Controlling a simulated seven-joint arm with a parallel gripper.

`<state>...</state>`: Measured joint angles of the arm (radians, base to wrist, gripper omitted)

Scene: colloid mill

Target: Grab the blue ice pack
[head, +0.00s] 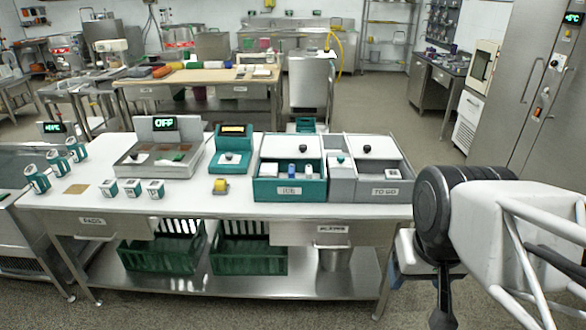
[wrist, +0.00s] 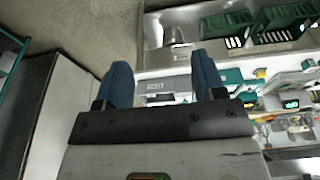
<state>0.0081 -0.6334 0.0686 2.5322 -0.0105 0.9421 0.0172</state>
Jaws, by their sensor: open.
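A teal bin (head: 290,190) with a label on its front stands on the right half of the steel table. Several small upright items stand in its open front part, and one of them looks blue (head: 292,170); it may be the blue ice pack, but it is too small to tell. My gripper (wrist: 161,82) shows in the wrist view with two blue fingertips wide apart and nothing between them. It is off the right end of the table, apart from the bin. In the wrist view the table appears upside down.
A grey bin (head: 370,191) labelled "TO GO" adjoins the teal bin. A steel tray unit (head: 160,160), a teal scale (head: 230,162), a yellow object (head: 220,186) and several small boxes stand on the table. Green crates (head: 250,258) and a metal pot (head: 333,258) are below.

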